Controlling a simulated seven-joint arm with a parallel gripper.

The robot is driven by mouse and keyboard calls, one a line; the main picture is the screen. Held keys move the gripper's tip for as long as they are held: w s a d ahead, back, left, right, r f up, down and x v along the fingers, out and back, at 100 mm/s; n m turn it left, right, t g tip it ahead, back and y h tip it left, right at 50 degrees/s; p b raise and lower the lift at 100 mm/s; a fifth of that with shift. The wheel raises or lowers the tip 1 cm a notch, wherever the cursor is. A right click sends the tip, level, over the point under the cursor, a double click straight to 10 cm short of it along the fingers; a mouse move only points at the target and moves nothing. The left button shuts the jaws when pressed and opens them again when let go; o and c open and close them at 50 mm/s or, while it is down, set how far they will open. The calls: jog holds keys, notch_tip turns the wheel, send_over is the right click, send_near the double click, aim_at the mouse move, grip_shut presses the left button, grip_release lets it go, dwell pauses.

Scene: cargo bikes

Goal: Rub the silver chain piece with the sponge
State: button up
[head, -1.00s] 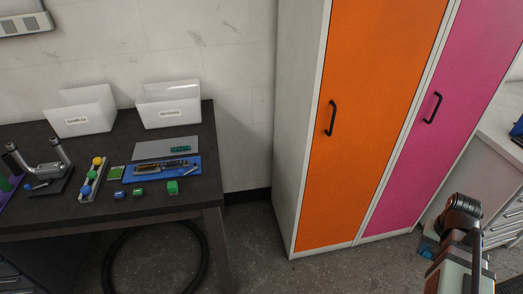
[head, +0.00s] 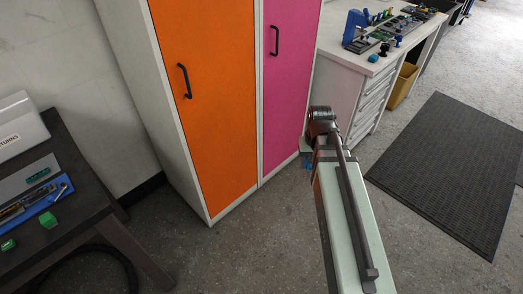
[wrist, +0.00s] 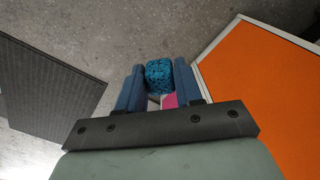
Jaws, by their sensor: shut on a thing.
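My gripper (wrist: 158,88) is shut on a blue speckled sponge (wrist: 159,75), held between its two blue fingers above the floor in the wrist view. In the head view my arm reaches out in front of the cabinets, and the gripper end is mostly hidden behind the wrist. I cannot pick out a silver chain piece for certain. A blue tray (head: 59,194) with small dark and metallic parts lies on the dark table (head: 84,205) at the left, well away from my gripper. A white workbench (head: 353,58) at the back right also holds small parts, too small to tell.
A tall cabinet with an orange door (head: 207,100) and a pink door (head: 287,85) stands between the table and the workbench. A black floor mat (head: 450,165) lies at the right. A yellow bin (head: 403,85) stands under the workbench. The floor in front of the cabinet is open.

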jog(key=s+a+r+n, duration=0.1)
jog(key=s+a+n, duration=0.15)
jog(key=a, duration=1.35)
notch_tip(320, 180, up, 19)
jog(key=n, duration=1.5)
send_over(22, 201)
jog(key=shift+w+f, duration=0.1)
jog(key=shift+f, duration=3.55)
jog(key=shift+w+d+f, duration=0.15)
jog(key=shift+w+d, duration=0.05)
jog(key=shift+d, duration=0.05)
jog(key=shift+c, duration=0.5)
jog(key=shift+w+d+f, duration=0.1)
jog(key=shift+w+d, duration=0.7)
jog(key=shift+d, duration=0.05)
jog(key=shift+w+d, duration=0.8)
jog(key=shift+s+a, duration=1.85)
jog(key=shift+a, duration=0.15)
notch_tip(22, 201, up, 8)
jog(key=shift+d, duration=0.15)
